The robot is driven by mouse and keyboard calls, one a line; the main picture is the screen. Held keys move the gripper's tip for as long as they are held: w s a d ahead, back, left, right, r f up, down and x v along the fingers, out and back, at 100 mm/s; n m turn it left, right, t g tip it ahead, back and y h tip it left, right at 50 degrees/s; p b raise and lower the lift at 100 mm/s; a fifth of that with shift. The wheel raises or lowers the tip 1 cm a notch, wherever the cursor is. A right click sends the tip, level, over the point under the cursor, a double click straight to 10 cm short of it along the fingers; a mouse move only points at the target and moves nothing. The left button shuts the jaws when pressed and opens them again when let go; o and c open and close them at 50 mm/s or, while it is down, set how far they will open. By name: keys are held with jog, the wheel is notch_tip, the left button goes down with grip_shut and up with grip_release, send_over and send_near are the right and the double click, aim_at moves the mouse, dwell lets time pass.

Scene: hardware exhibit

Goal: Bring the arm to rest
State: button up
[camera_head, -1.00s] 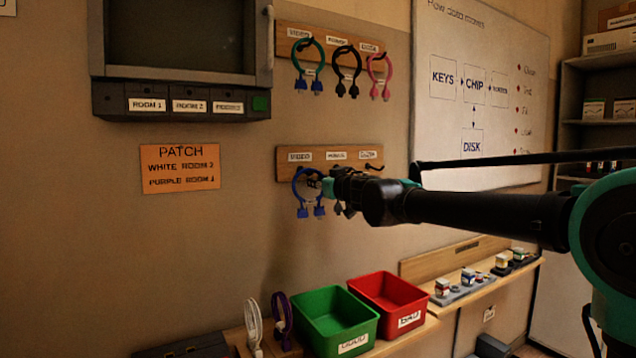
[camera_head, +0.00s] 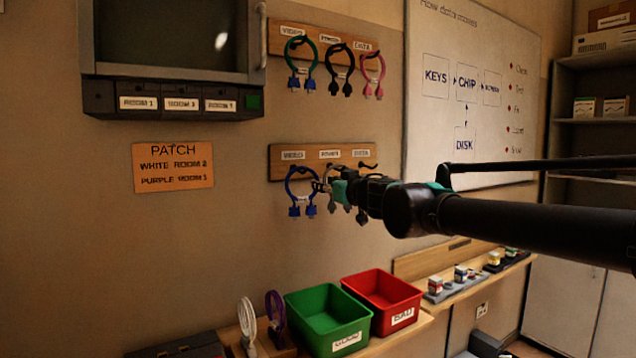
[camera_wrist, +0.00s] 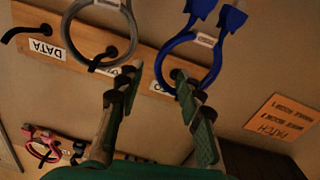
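My gripper (camera_head: 320,186) is in front of the lower peg board (camera_head: 275,160), at the right side of the blue cable loop (camera_head: 289,180). In the wrist view, which is upside down, its two fingers (camera_wrist: 155,78) are spread with nothing between them. The blue loop (camera_wrist: 178,85) hangs from one peg near one fingertip; I cannot tell whether they touch. A grey cable loop (camera_wrist: 135,45) hangs by the other finger. In the head view the grey cable is mostly hidden behind my gripper.
Green (camera_head: 338,338) and red (camera_head: 412,303) bins stand on the shelf below, beside white (camera_head: 247,320) and purple (camera_head: 268,318) cables. An upper peg board (camera_head: 275,38) holds several cables. A monitor (camera_head: 88,50), orange sign (camera_head: 173,180) and whiteboard (camera_head: 525,60) are on the wall.

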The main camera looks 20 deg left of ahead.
jog(key=w+d+f+m+t+h, duration=0.25)
jog(key=d+f+h, duration=0.2)
jog(key=d, duration=0.65)
jog(key=w+d+f+m+t+h, duration=0.15)
jog(key=d+f+m+h, duration=0.3)
jog(key=d, duration=0.55)
jog(key=s+d+f+m+g+h, duration=0.3)
jog(key=d+f+h, duration=0.2)
jog(key=d+f, duration=1.15)
jog(key=s+d+f+m+g+h, duration=0.1)
jog(key=s+d+f+g, duration=0.1)
jog(key=s+d+f, duration=0.3)
jog(key=s+d+f+m+g, duration=0.1)
jog(key=s+d+f+g, duration=0.2)
jog(key=f, duration=0.4)
jog(key=s+f+n+g+y, duration=0.1)
jog(key=s+f+g, duration=0.3)
jog(key=s+f, duration=0.8)
jog(key=s+y, duration=0.1)
jog(key=s, duration=0.3)
jog(key=shift+s+a+f, duration=0.2)
jog(key=shift+s+f, duration=0.1)
jog(key=shift+f, duration=0.1)
